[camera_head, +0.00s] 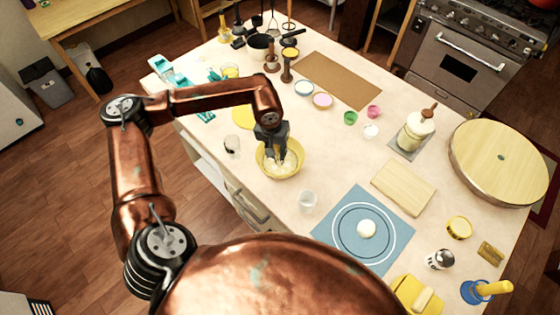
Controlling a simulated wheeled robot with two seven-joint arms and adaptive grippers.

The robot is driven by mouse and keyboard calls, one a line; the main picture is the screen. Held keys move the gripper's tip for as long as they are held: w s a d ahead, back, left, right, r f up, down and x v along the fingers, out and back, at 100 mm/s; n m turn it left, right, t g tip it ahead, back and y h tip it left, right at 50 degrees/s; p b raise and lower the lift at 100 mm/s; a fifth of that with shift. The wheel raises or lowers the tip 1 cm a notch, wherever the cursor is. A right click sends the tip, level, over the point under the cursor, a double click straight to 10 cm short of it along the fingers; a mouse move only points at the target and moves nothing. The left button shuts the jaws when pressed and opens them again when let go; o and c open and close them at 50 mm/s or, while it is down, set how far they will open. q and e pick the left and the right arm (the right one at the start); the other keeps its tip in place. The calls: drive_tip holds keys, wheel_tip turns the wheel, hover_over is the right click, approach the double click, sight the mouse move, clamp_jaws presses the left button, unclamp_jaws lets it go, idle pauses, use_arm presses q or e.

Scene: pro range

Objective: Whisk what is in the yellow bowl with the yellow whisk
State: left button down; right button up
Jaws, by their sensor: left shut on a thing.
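The yellow bowl (281,177) stands near the left edge of the table, with pale white contents (290,161) in it. My left gripper (280,157) points down into the bowl from above. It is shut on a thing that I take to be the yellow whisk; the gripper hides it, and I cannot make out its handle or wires. I cannot tell whether the whisk touches the bowl's wall. My right gripper is not in view.
A blue mat (335,230) with a pale round lump lies at the front right. A wooden board (403,187) lies beyond it.

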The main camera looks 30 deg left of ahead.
use_arm(q)
drive_tip(key=shift+w+d, duration=0.5)
drive_tip(key=shift+d, duration=0.05)
drive_tip(key=shift+w+a+b, duration=0.2)
drive_tip(key=shift+a+b, duration=0.1)
drive_tip(key=shift+a, duration=0.25)
drive_tip(key=shift+w+a+b, duration=0.2)
drive_tip(key=shift+a+b, duration=0.1)
drive_tip(key=shift+a, duration=0.25)
drive_tip(key=shift+s, duration=0.1)
drive_tip(key=shift+s+d, duration=0.15)
drive_tip(key=shift+s, duration=0.4)
drive_tip(key=shift+s+d, duration=0.15)
drive_tip(key=shift+s, duration=0.35)
drive_tip(key=shift+w+d+b, duration=0.4)
drive_tip(key=shift+w+d, duration=0.35)
drive_tip(key=shift+d, duration=0.05)
drive_tip(key=shift+w+a+b, duration=0.15)
drive_tip(key=shift+w+a, duration=0.05)
drive_tip(key=shift+a, duration=0.35)
drive_tip(key=shift+w+a+b, duration=0.15)
drive_tip(key=shift+w+a, duration=0.05)
drive_tip(key=shift+a, duration=0.35)
drive_tip(key=shift+s, duration=0.1)
